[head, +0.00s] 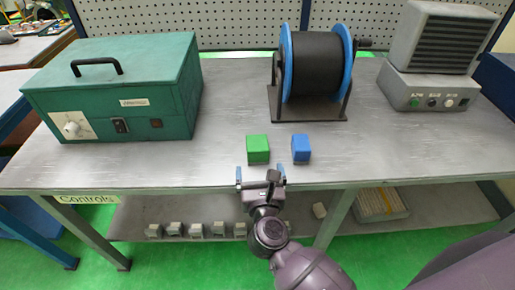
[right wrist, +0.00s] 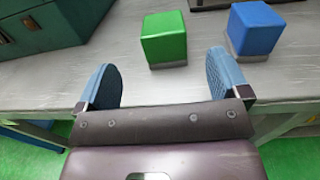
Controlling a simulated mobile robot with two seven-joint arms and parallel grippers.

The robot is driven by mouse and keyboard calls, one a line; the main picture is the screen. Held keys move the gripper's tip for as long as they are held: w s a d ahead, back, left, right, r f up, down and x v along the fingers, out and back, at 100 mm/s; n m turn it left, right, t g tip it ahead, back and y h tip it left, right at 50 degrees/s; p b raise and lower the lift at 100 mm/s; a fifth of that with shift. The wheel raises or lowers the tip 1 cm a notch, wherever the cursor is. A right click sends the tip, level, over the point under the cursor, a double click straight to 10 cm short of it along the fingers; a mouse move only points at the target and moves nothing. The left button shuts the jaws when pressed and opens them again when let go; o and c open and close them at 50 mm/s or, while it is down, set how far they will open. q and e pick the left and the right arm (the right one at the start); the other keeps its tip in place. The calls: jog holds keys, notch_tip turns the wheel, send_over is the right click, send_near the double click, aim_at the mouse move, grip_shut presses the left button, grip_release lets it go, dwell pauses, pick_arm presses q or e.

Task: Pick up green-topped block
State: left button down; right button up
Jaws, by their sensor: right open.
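The green-topped block (head: 258,149) sits on the grey workbench near its front edge. It also shows in the right wrist view (right wrist: 164,38), with a grey base under the green part. A blue-topped block (head: 301,148) stands just to its right, and in the right wrist view (right wrist: 256,30) it is at the upper right. My right gripper (head: 260,172) is open and empty at the bench's front edge, short of the green-topped block. In the right wrist view its blue fingers (right wrist: 164,80) are spread wide, with the green-topped block beyond them. My left gripper is not in view.
The workbench (head: 210,165) is clear around the blocks. A green box (head: 165,85) with a handle stands at the left. A blue-rimmed spool (head: 316,65) on a stand is behind the blocks. A grey machine (head: 432,60) stands at the right. A lower shelf (head: 130,215) holds several small grey pieces.

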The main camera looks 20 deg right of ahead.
aim_at(257, 142)
jog(key=x, duration=0.4)
jog(key=shift+w, duration=0.3)
jog(key=shift+x, duration=0.75)
jog(key=x, duration=0.3)
jog(key=shift+d, duration=0.25)
jog(key=shift+w+d, duration=0.15)
jog(key=shift+w, duration=0.55)
jog(key=c, duration=1.2)
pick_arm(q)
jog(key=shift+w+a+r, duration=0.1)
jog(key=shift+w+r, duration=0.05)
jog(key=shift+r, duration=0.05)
pick_arm(e)
jog(key=shift+c, duration=0.2)
